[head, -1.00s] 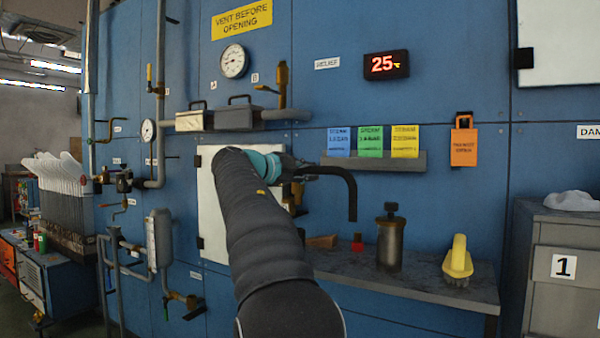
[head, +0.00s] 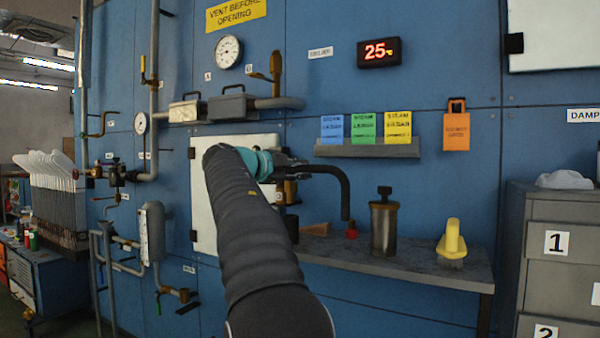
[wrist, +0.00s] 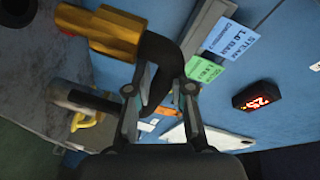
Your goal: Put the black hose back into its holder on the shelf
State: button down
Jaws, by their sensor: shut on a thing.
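My gripper (head: 292,166) is shut on the black hose (head: 345,190) in front of the blue wall. In the head view the hose runs right from the jaws and bends down, its free end hanging just above the red piece on the shelf (head: 462,273) as seen here. In the wrist view the jaws (wrist: 160,88) close around the dark hose (wrist: 158,55), which curves towards a brass fitting (wrist: 105,30); I cannot tell whether they are joined. I cannot pick out the hose's holder for certain; my arm hides part of the shelf's left end.
The shelf carries a metal canister (head: 383,228), a yellow-handled brush (head: 452,240), a small red piece (head: 351,230) and a wooden wedge (head: 316,229). Coloured cards (head: 364,128) stand on a grey ledge (head: 366,149) above. A grey drawer cabinet (head: 562,225) stands right.

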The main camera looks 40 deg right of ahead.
jog(key=shift+f+b, duration=1.05)
jog(key=shift+f, duration=0.15)
jog(key=shift+b, duration=0.7)
dwell(1.2)
jog(key=shift+f+b, duration=1.05)
jog(key=shift+b, duration=0.15)
jog(key=shift+f, duration=0.9)
jog(key=c, duration=0.9)
grip_release()
jog(key=shift+c, duration=0.2)
jog(key=s+a+r, duration=0.1)
jog(key=a, duration=1.1)
jog(key=shift+s, duration=0.2)
jog(key=shift+r, duration=0.1)
